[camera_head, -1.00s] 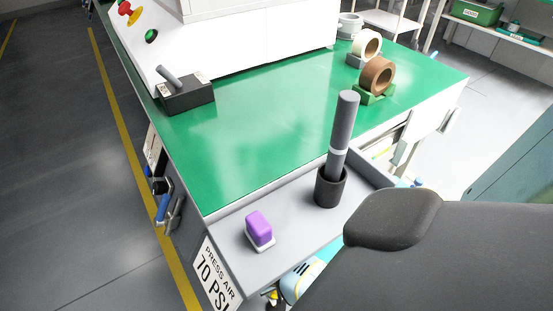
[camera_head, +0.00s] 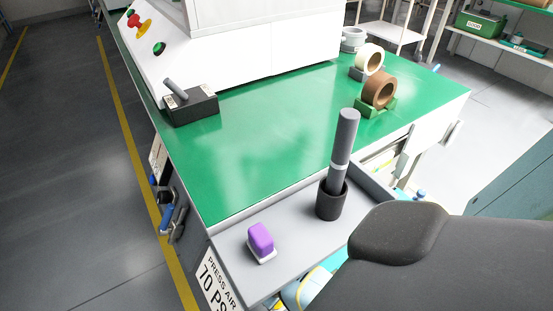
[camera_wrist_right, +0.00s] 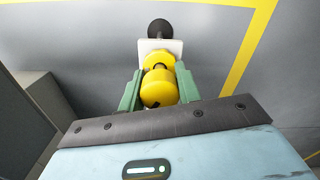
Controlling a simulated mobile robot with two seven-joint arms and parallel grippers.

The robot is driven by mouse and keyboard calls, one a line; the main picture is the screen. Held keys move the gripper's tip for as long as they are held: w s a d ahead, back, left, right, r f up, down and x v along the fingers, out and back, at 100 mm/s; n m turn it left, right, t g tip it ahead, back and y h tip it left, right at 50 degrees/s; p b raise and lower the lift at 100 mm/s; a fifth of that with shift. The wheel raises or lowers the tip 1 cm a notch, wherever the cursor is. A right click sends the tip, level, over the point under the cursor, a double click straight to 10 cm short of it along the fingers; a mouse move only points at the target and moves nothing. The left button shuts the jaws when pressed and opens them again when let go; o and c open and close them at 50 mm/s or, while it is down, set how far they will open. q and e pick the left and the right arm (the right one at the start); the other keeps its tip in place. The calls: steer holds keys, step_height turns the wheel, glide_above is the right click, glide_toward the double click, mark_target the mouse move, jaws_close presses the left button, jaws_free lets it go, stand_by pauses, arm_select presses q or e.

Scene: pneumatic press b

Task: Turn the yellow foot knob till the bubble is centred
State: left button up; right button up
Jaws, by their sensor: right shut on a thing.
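The yellow foot knob (camera_wrist_right: 158,88) shows in the right wrist view, below a white plate (camera_wrist_right: 160,46) and a dark round part (camera_wrist_right: 159,30). My right gripper (camera_wrist_right: 158,84) has its two green fingers on either side of the knob and is shut on it. In the head view the knob is not visible; the dark link of my right arm covers the lower right. I can make out no level bubble in either view. My left gripper is in neither view.
A green-topped bench (camera_head: 270,130) carries a white machine, a black block (camera_head: 192,108) and tape rolls (camera_head: 379,90). A grey tray (camera_head: 290,235) at its near end holds a purple-topped object (camera_head: 260,241) and a dark cup (camera_head: 331,200) with a grey rod. Floor is clear at left.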

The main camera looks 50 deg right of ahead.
steer(key=o, duration=1)
steer(key=shift+c, duration=0.2)
steer(key=shift+r+p, duration=0.45)
steer(key=shift+r, duration=0.15)
step_height(320, 180, up, 6)
steer(key=p, duration=0.4)
steer(key=shift+r, duration=0.25)
